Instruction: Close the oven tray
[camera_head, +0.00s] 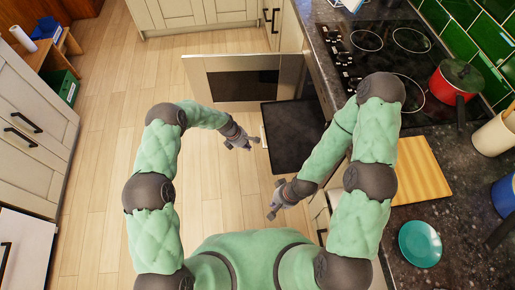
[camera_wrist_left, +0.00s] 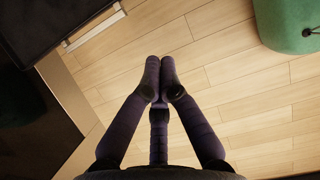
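The oven tray (camera_head: 291,136) is black and flat, pulled out of the oven beneath the counter. Its pale front bar (camera_head: 264,137) faces left; this bar also shows in the left wrist view (camera_wrist_left: 94,30). The oven door (camera_head: 245,82) hangs open, with a dark glass panel. My left gripper (camera_head: 250,143) is just left of the tray's front, above the floor. In the left wrist view its fingers (camera_wrist_left: 160,66) converge with nothing between them, apart from the tray. My right gripper (camera_head: 272,211) is below the tray's near side; its finger opening is too small to tell.
Cabinets (camera_head: 30,125) stand at the left. The wooden floor (camera_head: 105,110) is clear.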

